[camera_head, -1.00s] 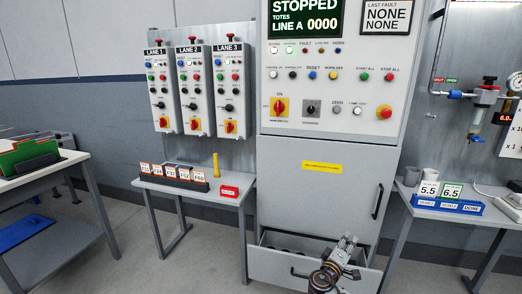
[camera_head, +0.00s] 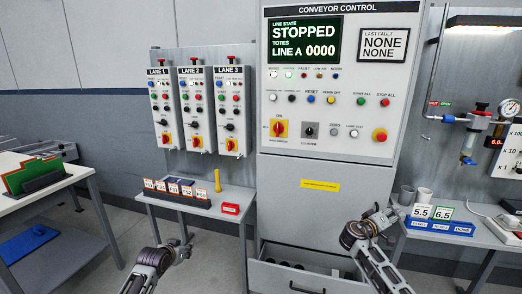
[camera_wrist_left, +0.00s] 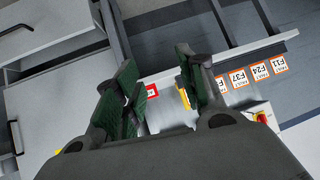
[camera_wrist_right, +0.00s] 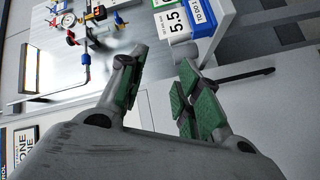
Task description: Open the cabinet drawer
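The grey control cabinet (camera_head: 285,200) stands in the centre of the head view. Its bottom drawer (camera_head: 275,278) is pulled out, with dark items showing inside and a dark handle (camera_head: 306,290) at the lower picture edge. The open drawer also shows at upper left in the left wrist view (camera_wrist_left: 55,25). My left gripper (camera_head: 184,246) is open and empty, left of the drawer and in front of the small table. My right gripper (camera_head: 379,214) is open and empty, raised above and right of the drawer near the cabinet's right edge. The black upright door handle (camera_wrist_right: 247,76) shows beyond its fingers.
A right table (camera_head: 465,235) holds cups and number signs. A workbench (camera_head: 40,195) is at far left.

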